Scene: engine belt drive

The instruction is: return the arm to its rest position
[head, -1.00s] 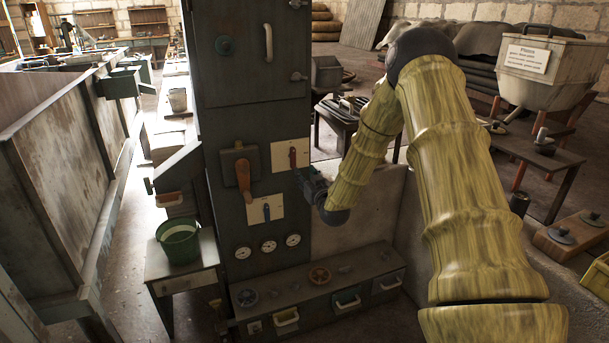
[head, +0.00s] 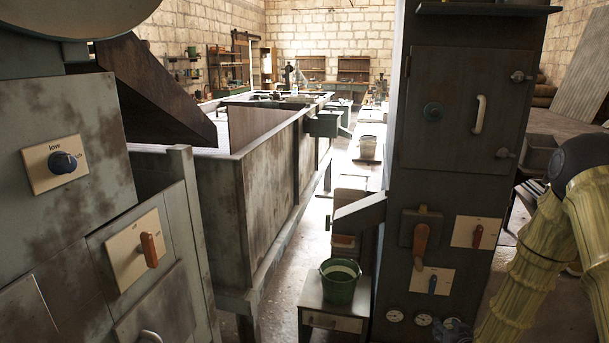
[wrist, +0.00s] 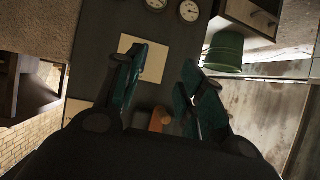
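My yellow-green, wood-grained arm (head: 535,262) is folded at the right edge of the head view, cut off by the frame. My gripper (head: 455,330) shows only as a small dark part low in the head view, beside the gauges. In the wrist view, my gripper (wrist: 162,85) has its two teal fingers spread apart with nothing between them. Behind them is the dark grey cabinet front (wrist: 176,62), seen upside down, with a cream plate (wrist: 153,62) behind the left finger. An orange lever handle (wrist: 160,119) shows between the fingers. Contact with the cabinet cannot be told.
The tall grey cabinet (head: 455,125) carries an orange lever (head: 420,245), a red lever (head: 478,236) and a blue switch (head: 433,284). A green bucket (head: 340,281) stands on a small table (head: 313,296) to its left. A machine with a dial (head: 63,162) fills the left.

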